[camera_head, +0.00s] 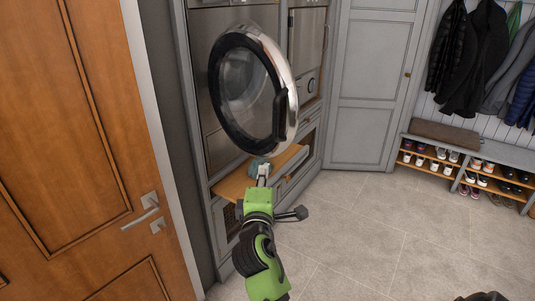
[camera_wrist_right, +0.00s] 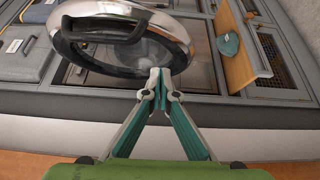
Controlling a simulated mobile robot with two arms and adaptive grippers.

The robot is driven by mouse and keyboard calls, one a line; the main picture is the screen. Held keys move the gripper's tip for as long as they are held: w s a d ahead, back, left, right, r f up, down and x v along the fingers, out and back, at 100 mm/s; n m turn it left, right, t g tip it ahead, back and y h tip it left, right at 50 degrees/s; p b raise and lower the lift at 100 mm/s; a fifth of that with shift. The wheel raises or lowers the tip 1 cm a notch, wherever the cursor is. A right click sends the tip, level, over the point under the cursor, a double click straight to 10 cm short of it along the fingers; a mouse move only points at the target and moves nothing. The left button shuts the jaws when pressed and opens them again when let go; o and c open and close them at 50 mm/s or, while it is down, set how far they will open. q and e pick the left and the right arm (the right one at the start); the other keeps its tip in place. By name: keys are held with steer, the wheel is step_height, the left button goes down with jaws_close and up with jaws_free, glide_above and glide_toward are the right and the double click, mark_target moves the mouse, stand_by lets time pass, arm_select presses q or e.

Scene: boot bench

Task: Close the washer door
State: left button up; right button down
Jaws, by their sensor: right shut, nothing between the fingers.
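The washer door (camera_head: 284,68) is round, with a chrome rim, a dark inner ring and clear glass. It stands open, swung out from the washer front (camera_head: 203,80). A dark handle (camera_head: 280,105) sits on its rim at the right. The door also fills the top of the right wrist view (camera_wrist_right: 170,25). My right gripper (camera_head: 262,172) is just below the door in the head view, shut and empty. In the wrist view its fingertips (camera_wrist_right: 160,75) overlap the door's lower edge; I cannot tell whether they touch it. My left gripper is not in view.
A wooden pull-out shelf (camera_head: 232,187) juts out below the door, with a teal item (camera_wrist_right: 228,45) on it. A wooden door (camera_head: 75,120) stands at the left. Shoe shelves (camera_head: 440,160) and hanging coats (camera_head: 475,60) are at the right. The tiled floor (camera_head: 370,230) is clear.

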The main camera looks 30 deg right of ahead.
mark_target(275, 145)
steer(key=p+x, duration=0.1)
steer(key=x, duration=0.2)
steer(key=d+p+x, duration=0.1)
steer(key=x, duration=0.3)
steer(key=s+p+x, duration=0.1)
steer(key=x, duration=0.2)
steer(key=shift+w+d+r+p, duration=0.1)
steer(key=shift+w+d+p, duration=0.1)
steer(key=shift+d+p, duration=0.15)
steer(key=shift+d, duration=0.5)
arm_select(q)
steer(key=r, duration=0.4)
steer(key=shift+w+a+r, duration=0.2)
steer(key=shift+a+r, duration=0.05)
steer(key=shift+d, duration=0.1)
